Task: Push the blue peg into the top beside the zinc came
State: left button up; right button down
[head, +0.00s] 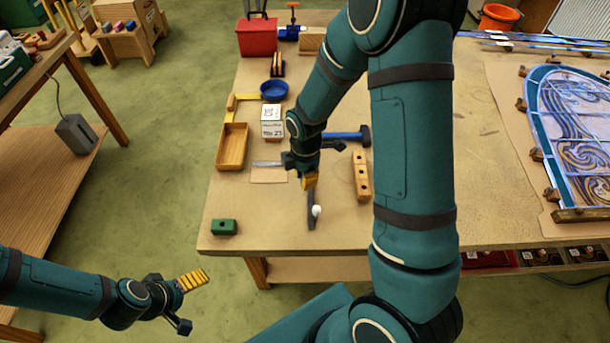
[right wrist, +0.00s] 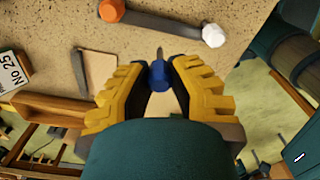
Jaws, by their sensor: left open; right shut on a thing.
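In the right wrist view my right gripper (right wrist: 158,88) is shut on the blue peg (right wrist: 158,74), whose thin grey tip points away from the fingers. In the head view this gripper (head: 309,181) is over the bench top (head: 270,222), near a dark grey bar with a white knob (head: 311,215). The peg is hidden in the head view. Long thin metal strips (head: 530,43) lie at the back right; I cannot tell which piece is the zinc came. My left gripper (head: 192,281) is open and empty, off the bench's front left corner.
The leaded panel (head: 577,130) lies at the right. The front left bench is mostly clear.

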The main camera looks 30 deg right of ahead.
jog(key=shift+f+b, duration=1.8)
jog(key=shift+f, duration=0.6)
jog(key=shift+f+b, duration=0.65)
jog(key=shift+f, duration=0.05)
jog(key=c, duration=0.9)
grip_release()
notch_tip(320, 180, up, 12)
jog(key=shift+d+r, duration=0.1)
